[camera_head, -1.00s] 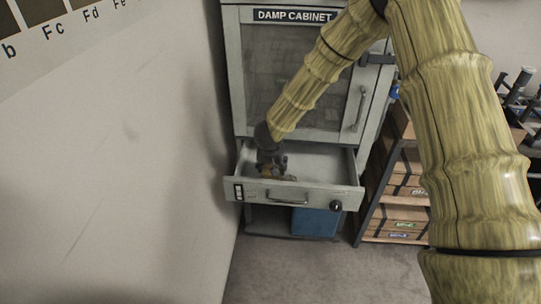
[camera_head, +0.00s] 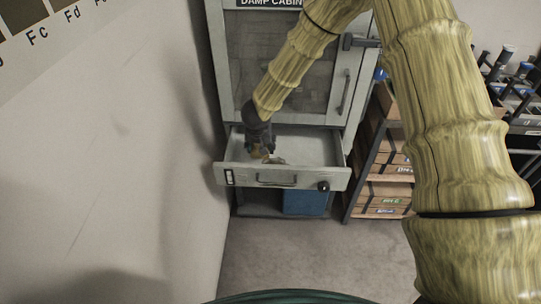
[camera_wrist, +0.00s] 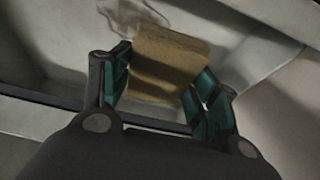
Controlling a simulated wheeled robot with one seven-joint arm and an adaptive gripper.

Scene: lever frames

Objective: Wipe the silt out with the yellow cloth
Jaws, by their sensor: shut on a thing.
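The yellow cloth (camera_wrist: 168,62) is a folded, brownish-yellow piece between the teal-padded fingers of my gripper (camera_wrist: 160,90). The fingers are shut on it. In the head view my gripper (camera_head: 262,153) reaches down into the left part of the open drawer (camera_head: 318,178), with a bit of the cloth (camera_head: 256,153) showing. A dull greyish-brown patch that looks like silt (camera_head: 275,161) lies on the drawer floor just right of the fingers. In the wrist view a pale, uneven-edged patch (camera_wrist: 133,14) shows beyond the cloth. Whether the cloth touches the floor is unclear.
The drawer sits under the glazed door of the damp cabinet (camera_head: 292,75). A wall (camera_head: 110,150) stands close on the left. A blue bin (camera_head: 304,202) is below the drawer. A shelf with wooden boxes (camera_head: 388,190) stands at the right. The drawer's right half looks clear.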

